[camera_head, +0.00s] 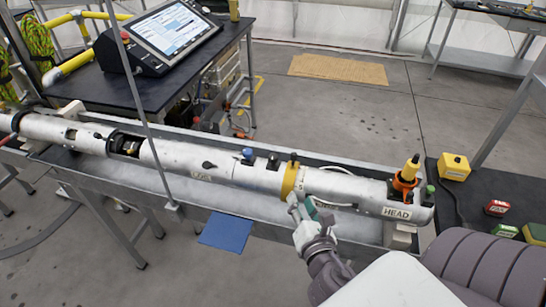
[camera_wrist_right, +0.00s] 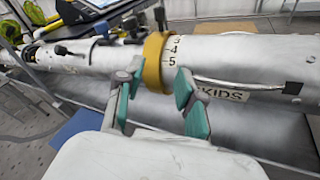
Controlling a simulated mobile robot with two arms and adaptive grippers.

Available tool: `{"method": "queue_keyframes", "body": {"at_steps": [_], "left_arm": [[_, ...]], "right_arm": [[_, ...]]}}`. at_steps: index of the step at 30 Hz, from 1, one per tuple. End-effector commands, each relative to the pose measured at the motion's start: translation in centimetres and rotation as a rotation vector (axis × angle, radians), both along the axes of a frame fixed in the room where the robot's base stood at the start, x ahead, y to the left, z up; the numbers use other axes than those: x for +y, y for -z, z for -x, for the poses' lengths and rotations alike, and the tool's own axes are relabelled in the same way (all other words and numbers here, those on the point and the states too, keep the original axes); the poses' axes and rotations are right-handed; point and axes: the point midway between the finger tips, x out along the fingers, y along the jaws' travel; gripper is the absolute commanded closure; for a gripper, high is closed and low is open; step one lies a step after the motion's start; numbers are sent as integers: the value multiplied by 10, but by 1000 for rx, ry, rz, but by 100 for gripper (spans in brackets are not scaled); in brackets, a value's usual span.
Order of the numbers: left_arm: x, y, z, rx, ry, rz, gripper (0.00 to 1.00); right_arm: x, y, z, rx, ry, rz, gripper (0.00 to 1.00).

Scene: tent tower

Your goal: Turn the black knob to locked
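A long silver tube lies in a trough and carries several small fittings. A black knob with a pointed end (camera_head: 209,165) sits on it left of a blue knob (camera_head: 247,155). Another black knob (camera_head: 273,162) stands just left of a yellow ring (camera_head: 288,182); I cannot tell which black knob the task means, and no locked mark is readable. My right gripper (camera_head: 303,208) is open at the tube's front side by the yellow ring. In the right wrist view its green-padded fingers (camera_wrist_right: 158,90) are apart, one on either side of the ring's lower part; contact is unclear. My left gripper is not in view.
The tube's right end is labelled HEAD (camera_head: 397,212) and bears an orange-and-yellow fitting (camera_head: 407,176). A thin upright grey post (camera_head: 143,110) crosses before the trough. A console screen (camera_head: 172,28) stands behind left. A black table with yellow, red and green boxes is at right.

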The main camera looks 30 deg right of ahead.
Motion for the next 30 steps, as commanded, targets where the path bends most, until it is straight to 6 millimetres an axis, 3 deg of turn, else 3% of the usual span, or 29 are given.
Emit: {"method": "queue_keyframes", "body": {"at_steps": [3, 7, 14, 24, 30], "left_arm": [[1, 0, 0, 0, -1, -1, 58], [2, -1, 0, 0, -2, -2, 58], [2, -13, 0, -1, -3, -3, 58], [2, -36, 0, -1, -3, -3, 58], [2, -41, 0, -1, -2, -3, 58]], "right_arm": [[12, -18, -5, 18, -109, 319, 62], [20, -27, -9, 28, -162, 497, 62], [15, -32, -31, 27, -170, 529, 62], [-5, -32, -100, 28, -168, 526, 62], [-14, -29, -129, 29, -168, 523, 62]]}}
